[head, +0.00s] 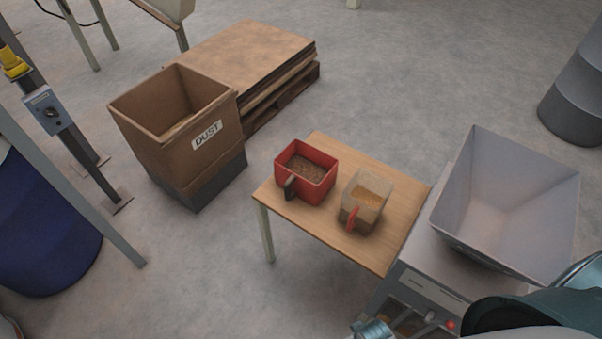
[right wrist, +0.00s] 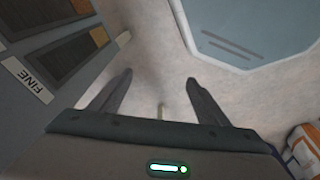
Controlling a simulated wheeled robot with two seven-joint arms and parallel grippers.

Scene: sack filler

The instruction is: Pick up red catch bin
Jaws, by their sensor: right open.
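The red catch bin (head: 318,172) stands upright on the small wooden table in the head view. It holds brown grainy material, and a dark handle (head: 291,187) sticks out at its front left. My right gripper (right wrist: 158,80) shows in the right wrist view with its two dark fingers spread, open and empty, above the grey floor. The red bin is not in the right wrist view. My left gripper is not in view.
A grey hopper (head: 500,205) is at the right. A brown DUST box (head: 165,135) and stacked boards (head: 245,55) stand behind left. A FINE label (right wrist: 27,80) shows in the wrist view.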

